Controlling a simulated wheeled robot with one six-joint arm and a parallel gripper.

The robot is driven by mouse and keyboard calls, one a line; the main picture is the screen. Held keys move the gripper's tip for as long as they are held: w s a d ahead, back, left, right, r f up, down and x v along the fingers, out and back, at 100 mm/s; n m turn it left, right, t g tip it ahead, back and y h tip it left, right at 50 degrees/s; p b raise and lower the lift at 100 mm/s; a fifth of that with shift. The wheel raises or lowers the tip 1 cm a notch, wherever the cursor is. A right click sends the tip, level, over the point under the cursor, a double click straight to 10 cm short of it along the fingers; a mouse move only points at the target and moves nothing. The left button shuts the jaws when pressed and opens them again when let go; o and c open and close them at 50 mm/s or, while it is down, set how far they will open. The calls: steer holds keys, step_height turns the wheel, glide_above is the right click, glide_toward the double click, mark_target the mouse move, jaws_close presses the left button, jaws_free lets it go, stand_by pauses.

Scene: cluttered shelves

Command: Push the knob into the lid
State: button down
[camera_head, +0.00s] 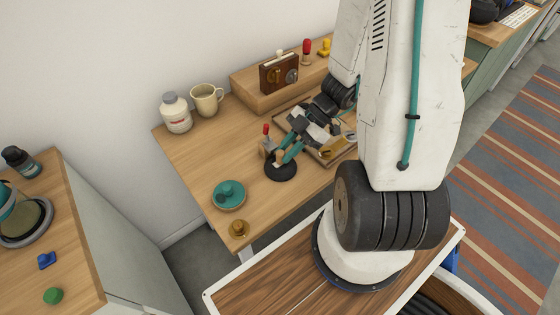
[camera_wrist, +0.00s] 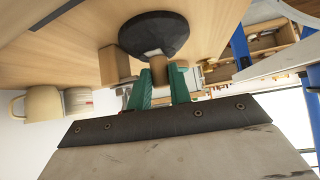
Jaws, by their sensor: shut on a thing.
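A black round lid (camera_head: 283,172) lies on the wooden table in the head view. It also shows in the wrist view (camera_wrist: 150,28) as a dark disc, with a small pale patch near its edge. My gripper (camera_head: 284,156) is over the lid, its teal fingers shut on a small brown wooden knob (camera_head: 279,157). In the wrist view the knob (camera_wrist: 159,70) sits between the fingertips of my gripper (camera_wrist: 160,84), in front of the pale patch. Whether the knob touches the lid or is in its hole I cannot tell.
A wooden block (camera_wrist: 114,65) with a red-handled tool (camera_head: 266,131) stands close beside the lid. A teal lidded dish (camera_head: 228,195) and a brass-coloured piece (camera_head: 239,229) are near the front edge. A wooden tray (camera_head: 337,150) of parts lies right. A mug (camera_head: 206,100) stands behind.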

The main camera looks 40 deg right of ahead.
steer(key=c, duration=1.2)
jaws_free()
steer(key=shift+w+d, duration=0.1)
steer(key=shift+d+r, duration=0.25)
steer(key=v, duration=0.7)
